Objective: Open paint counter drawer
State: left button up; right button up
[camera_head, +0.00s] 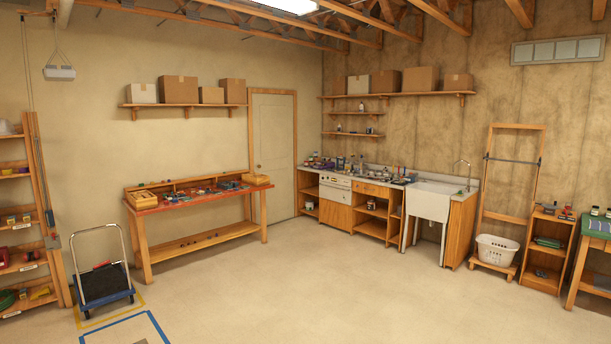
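A counter (392,178) with a pale top stands along the far right wall, some way off across the floor. Paint-like bottles and small items crowd its top. A wooden drawer front (370,188) sits just under the top, above an open shelf bay. It looks shut, flush with the counter face. A white panel with knobs (335,181) is to its left, above a wooden door. A white sink (430,202) is to its right. Any handle on the drawer is too small to make out. Neither of my grippers is in view.
The floor (300,290) between me and the counter is clear. A workbench (198,204) stands along the left wall. A hand cart (103,283) is at the lower left. A laundry basket (497,250) and a small shelf unit (548,250) stand at right.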

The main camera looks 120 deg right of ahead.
aim_at(384, 192)
jog(key=l+z, duration=0.25)
jog(key=z, duration=0.15)
jog(key=k+l+z, duration=0.1)
jog(key=l+z, duration=0.15)
jog(key=z, duration=0.15)
jog(key=l+z, duration=0.25)
jog(key=z, duration=0.2)
jog(key=l+z, duration=0.25)
jog(key=z, duration=0.15)
jog(key=i+l+z, duration=0.1)
jog(key=z, duration=0.3)
jog(key=i+l+z, duration=0.25)
jog(key=l+z, duration=0.2)
jog(key=i+l+z, duration=1)
jog(key=i+z, duration=0.45)
jog(key=i, duration=5.2)
